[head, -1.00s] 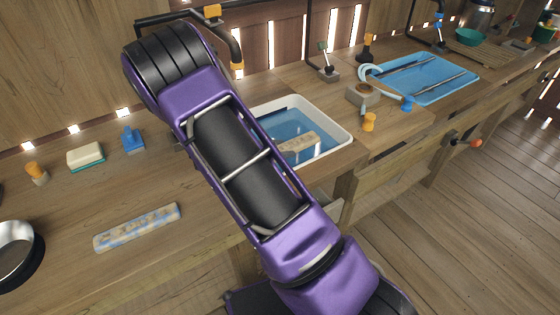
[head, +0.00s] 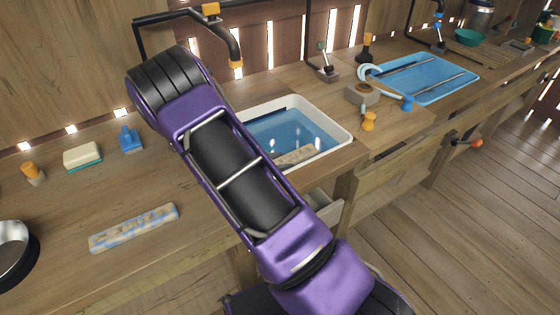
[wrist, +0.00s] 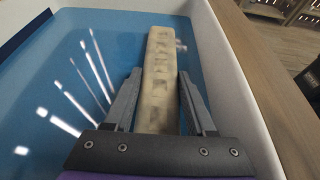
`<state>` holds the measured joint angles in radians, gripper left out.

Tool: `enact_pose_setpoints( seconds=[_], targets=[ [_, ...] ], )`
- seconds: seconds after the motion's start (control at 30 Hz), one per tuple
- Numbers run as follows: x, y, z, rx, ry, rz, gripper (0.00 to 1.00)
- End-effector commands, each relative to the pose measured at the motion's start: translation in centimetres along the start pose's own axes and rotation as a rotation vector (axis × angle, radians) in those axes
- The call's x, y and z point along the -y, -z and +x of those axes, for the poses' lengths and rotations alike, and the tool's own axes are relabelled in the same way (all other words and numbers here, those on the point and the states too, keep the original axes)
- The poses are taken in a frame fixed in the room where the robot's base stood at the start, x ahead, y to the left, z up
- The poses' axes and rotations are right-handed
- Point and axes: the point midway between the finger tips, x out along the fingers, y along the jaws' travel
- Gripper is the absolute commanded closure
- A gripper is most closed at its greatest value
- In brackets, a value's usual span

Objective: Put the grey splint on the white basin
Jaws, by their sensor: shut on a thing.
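The white basin (head: 338,120) is set in the counter, with white walls and a blue inside; its white wall (wrist: 222,75) also shows in the wrist view. My gripper (wrist: 160,76) is shut on a long pale grey-beige bar with darker marks, the likely grey splint (wrist: 160,45). The bar points forward between the fingers, over the basin's blue inside near the right wall. In the head view the splint (head: 297,156) shows within the basin's outline, near its front edge. I cannot tell whether it touches the bottom. My arm hides the gripper in the head view.
A dark blue strip (wrist: 22,36) lies along the basin's left side. A blue-patterned bar (head: 133,228) lies on the left counter, near a sponge (head: 82,156), a blue brush (head: 130,139) and a pan (head: 14,250). A blue tray (head: 432,80) is at the right.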

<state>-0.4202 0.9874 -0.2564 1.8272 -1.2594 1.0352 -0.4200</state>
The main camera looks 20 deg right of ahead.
Motion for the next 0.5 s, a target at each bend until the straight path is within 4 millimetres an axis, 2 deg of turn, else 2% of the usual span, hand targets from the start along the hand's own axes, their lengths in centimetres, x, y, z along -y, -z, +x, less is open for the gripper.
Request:
enact_pose_setpoints(
  seconds=[0.13,0.17,0.3,0.5],
  targets=[
    [0.00,0.12,0.06,0.001,0.000,0.000,1.00],
    [0.02,0.18,0.07,0.000,0.000,-0.001,0.39],
    [0.04,0.22,0.08,0.000,0.001,-0.001,0.14],
    [0.08,0.27,0.10,0.000,0.001,-0.002,0.14]
  ],
)
